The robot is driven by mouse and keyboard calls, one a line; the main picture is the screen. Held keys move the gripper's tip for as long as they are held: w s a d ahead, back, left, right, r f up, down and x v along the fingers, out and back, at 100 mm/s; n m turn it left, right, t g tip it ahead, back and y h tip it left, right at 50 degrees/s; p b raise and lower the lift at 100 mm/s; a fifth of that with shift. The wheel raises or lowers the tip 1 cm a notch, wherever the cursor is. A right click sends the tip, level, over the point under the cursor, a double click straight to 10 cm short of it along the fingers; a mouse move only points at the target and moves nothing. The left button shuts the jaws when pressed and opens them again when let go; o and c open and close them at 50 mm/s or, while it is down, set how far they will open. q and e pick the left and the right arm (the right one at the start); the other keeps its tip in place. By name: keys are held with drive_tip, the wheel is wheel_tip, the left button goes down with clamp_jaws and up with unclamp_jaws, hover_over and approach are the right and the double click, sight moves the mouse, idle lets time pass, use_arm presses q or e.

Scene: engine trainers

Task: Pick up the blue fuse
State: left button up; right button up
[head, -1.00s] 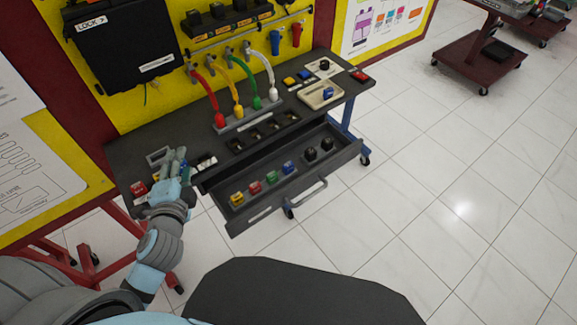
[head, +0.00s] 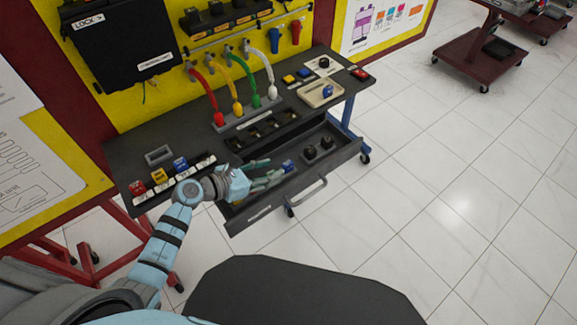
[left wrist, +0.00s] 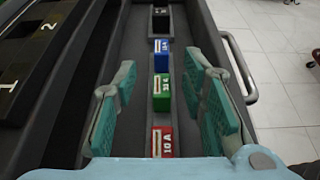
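The blue fuse (head: 288,167) stands in the open drawer, just beyond my left gripper's (head: 273,178) fingertips in the head view. In the left wrist view the blue fuse (left wrist: 161,56) is at the top middle, near the level of the fingertips and untouched. My left gripper (left wrist: 160,68) is open and empty over the drawer. A green fuse (left wrist: 161,93) shows between its fingers and a red fuse (left wrist: 162,142) nearer the palm. Whether the fingers reach down around the green fuse I cannot tell. My right gripper is not in view.
Black blocks (head: 318,147) stand at the drawer's right end. The drawer's handle (head: 305,193) is at its front. Another blue piece (head: 180,163) stands in a labelled row on the bench, and one lies in a cream tray (head: 321,94). The drawer walls are close beside the gripper.

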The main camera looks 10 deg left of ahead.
sight(283, 166)
use_arm(q)
drive_tip(key=x, duration=0.4)
drive_tip(key=shift+w+d, duration=0.2)
drive_tip(key=shift+d, duration=0.05)
drive_tip(key=shift+r, duration=0.1)
drive_tip(key=c, duration=0.9)
